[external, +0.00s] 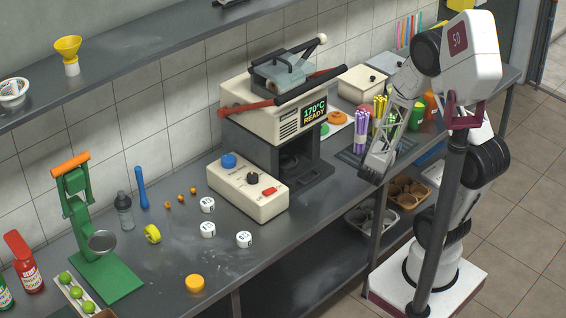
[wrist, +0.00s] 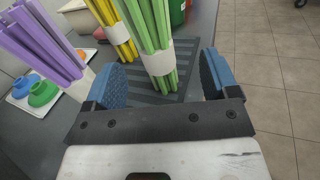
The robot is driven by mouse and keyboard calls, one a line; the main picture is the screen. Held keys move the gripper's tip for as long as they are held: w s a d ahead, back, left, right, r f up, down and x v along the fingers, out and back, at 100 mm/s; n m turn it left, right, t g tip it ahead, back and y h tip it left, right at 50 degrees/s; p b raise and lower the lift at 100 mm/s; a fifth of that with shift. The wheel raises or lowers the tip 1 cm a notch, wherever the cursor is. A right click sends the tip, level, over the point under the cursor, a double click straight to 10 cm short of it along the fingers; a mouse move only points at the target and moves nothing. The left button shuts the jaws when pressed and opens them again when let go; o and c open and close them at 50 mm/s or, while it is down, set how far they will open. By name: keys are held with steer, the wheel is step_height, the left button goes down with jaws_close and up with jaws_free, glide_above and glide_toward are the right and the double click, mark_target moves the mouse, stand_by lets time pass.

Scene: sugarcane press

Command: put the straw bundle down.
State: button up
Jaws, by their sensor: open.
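A green straw bundle (wrist: 152,40) with a white band stands upright on a dark ribbed mat (wrist: 190,88), between my gripper's two blue finger pads in the wrist view. My gripper (wrist: 160,77) is open, with a visible gap between the right pad and the bundle. A purple bundle (wrist: 42,45) and a yellow bundle (wrist: 112,27) are to the left, outside the fingers. In the external view the purple bundle (external: 361,130) and yellow bundle (external: 379,108) stand beside my arm, which partly hides the green bundle (external: 392,121).
The press machine (external: 262,112) stands left of the bundles. A tray with colored pieces (wrist: 40,93) lies beyond the purple bundle. A green container (external: 416,116) and an orange one (external: 430,102) stand behind my arm. The counter edge is close on the right in the wrist view.

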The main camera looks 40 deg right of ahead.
steer(key=shift+w+a+f+n+t, duration=0.1)
steer(key=shift+w+f+n+t, duration=0.15)
steer(key=shift+f+n+t, duration=0.25)
steer(key=shift+d, duration=0.2)
steer(key=shift+x, duration=1.1)
steer(key=shift+w+d, duration=0.1)
steer(key=shift+x, duration=2.5)
steer(key=shift+f, duration=0.15)
